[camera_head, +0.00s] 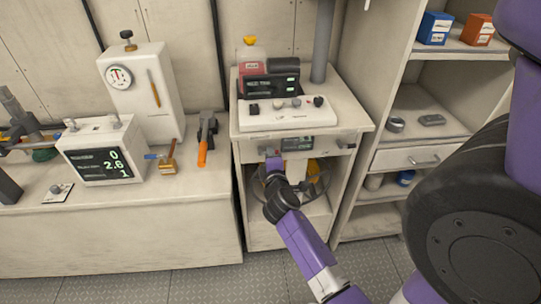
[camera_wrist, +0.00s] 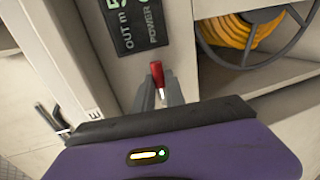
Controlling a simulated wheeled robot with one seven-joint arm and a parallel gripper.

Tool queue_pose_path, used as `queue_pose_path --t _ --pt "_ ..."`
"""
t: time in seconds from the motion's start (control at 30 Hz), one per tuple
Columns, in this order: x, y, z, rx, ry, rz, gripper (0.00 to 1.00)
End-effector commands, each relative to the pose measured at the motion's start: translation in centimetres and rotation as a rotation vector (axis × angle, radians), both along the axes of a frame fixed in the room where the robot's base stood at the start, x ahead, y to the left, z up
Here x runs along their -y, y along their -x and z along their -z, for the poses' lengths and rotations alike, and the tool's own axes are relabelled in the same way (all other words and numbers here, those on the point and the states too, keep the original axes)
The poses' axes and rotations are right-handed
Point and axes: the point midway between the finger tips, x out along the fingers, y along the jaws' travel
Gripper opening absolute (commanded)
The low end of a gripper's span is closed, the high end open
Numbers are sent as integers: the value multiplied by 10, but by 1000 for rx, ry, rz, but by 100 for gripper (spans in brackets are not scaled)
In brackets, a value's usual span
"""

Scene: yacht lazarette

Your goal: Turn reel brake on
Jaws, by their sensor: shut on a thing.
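A small red-tipped lever (camera_wrist: 157,72) stands on the cabinet front below a dark display panel (camera_wrist: 134,22) in the wrist view. My gripper (camera_wrist: 159,92) has its two grey fingers around this lever and is shut on it. The reel (camera_wrist: 262,25) with yellow hose wound on it sits to the right of the lever, inside the cabinet opening. In the head view my gripper (camera_head: 271,162) is at the cabinet's upper front. There the lever is hidden by my gripper, and my arm partly covers the reel (camera_head: 318,178).
The cabinet (camera_head: 362,126) carries a white control box (camera_head: 287,119) and a red container (camera_head: 251,65) on top. A bench (camera_head: 105,225) with a scale display (camera_head: 100,157) stands to the left. Shelves (camera_head: 405,152) with a drawer stand close on the right.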

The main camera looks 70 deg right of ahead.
Motion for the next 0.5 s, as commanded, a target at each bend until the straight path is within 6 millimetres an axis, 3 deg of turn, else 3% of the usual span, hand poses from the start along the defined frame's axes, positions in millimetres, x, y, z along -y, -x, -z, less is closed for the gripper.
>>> queue_pose_path --t 0.2,0.23,0.33,0.5 --pt "0 -1 0 -2 1 -1 0" --pt "0 -1 0 -2 1 -1 19" --pt "0 -1 0 -1 0 -1 37" --pt "0 0 0 0 0 -1 37"
